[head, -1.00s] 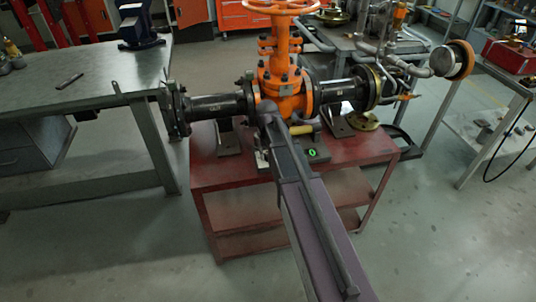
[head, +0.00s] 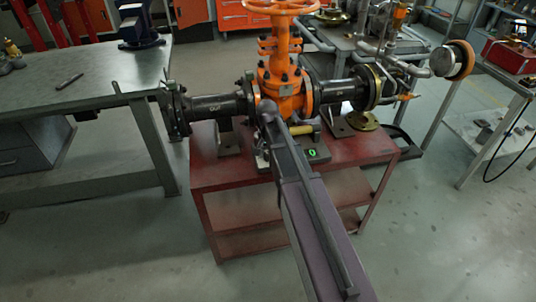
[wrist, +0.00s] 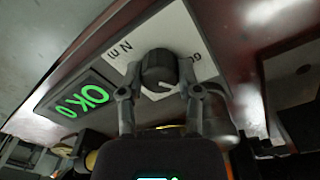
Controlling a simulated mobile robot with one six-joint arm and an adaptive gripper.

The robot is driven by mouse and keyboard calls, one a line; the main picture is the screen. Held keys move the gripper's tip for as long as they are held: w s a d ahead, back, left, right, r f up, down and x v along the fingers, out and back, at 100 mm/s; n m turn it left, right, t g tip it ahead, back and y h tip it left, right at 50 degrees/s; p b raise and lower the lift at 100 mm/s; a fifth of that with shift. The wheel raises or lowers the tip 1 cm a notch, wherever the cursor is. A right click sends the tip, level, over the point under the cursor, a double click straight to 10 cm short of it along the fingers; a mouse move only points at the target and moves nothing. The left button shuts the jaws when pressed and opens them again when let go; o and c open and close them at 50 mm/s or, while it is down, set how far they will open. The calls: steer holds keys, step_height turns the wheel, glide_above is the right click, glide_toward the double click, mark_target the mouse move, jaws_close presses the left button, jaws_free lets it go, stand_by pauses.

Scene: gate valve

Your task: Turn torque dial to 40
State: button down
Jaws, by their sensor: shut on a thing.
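Beside the plate, a dark display (wrist: 83,97) glows green with "OK" and a "0". In the head view, the small box with a green light (head: 312,153) lies on the red cart (head: 225,173); my arm hides the dial and gripper there.
An orange gate valve (head: 285,85) with black flanged pipes stands on the cart, close behind my arm. A yellow-handled tool (head: 302,129) lies by the box. A grey workbench (head: 75,95) is at left, and a shelf with a red box (head: 510,57) is at right.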

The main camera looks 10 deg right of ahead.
steer(key=shift+m, duration=1.2)
steer(key=shift+c, duration=1.5)
jaws_free()
steer(key=shift+n, duration=0.3)
